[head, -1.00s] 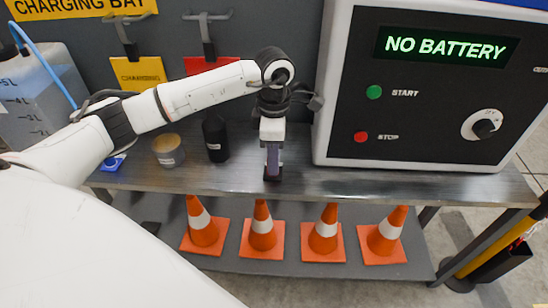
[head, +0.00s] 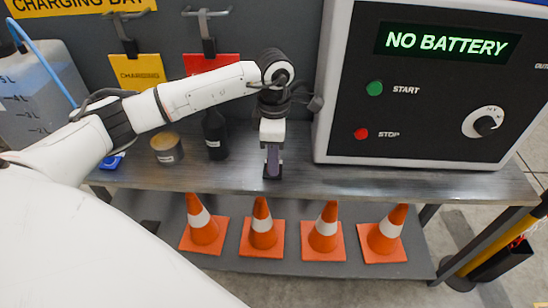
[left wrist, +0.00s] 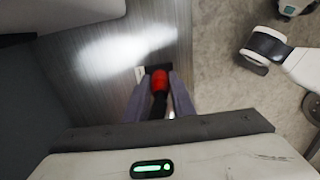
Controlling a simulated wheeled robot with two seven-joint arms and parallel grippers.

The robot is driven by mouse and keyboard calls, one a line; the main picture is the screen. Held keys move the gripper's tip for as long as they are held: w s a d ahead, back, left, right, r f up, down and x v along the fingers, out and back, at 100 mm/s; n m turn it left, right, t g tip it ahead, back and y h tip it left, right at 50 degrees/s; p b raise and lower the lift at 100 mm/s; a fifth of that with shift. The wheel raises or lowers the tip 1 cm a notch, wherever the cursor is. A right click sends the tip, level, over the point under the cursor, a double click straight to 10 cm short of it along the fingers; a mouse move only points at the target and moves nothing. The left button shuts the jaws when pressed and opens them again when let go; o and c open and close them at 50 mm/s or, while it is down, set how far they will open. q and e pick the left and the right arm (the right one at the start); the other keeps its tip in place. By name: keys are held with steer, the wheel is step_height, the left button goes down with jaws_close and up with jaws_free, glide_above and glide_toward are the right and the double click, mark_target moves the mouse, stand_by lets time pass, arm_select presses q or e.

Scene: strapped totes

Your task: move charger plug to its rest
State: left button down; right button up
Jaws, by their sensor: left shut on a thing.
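My left gripper (head: 272,164) points down over the front part of the metal bench. It is shut on the charger plug, a red piece with a black end (left wrist: 159,82) that shows between the fingers in the left wrist view. In the head view the fingers hide most of the plug. A small dark block (left wrist: 157,69) lies at the fingertips near the bench edge. I cannot tell whether it is the plug's rest, or whether the plug touches it.
The metal bench (head: 400,183) is clear in front. A charger cabinet reading "NO BATTERY" (head: 440,100) stands to the right. A black bottle (head: 215,135) and a tan-lidded jar (head: 167,148) stand left of the gripper. Several orange cones (head: 263,230) stand on the lower shelf.

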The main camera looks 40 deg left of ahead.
arm_select(q)
steer(key=c, duration=1.4)
jaws_free()
steer(key=shift+c, duration=0.2)
steer(key=shift+r, duration=0.15)
step_height(320, 180, up, 9)
steer(key=shift+f+p, duration=0.1)
steer(key=shift+p, duration=0.65)
steer(key=shift+r, duration=0.6)
arm_select(e)
steer(key=shift+r, duration=0.35)
steer(key=shift+d, duration=0.1)
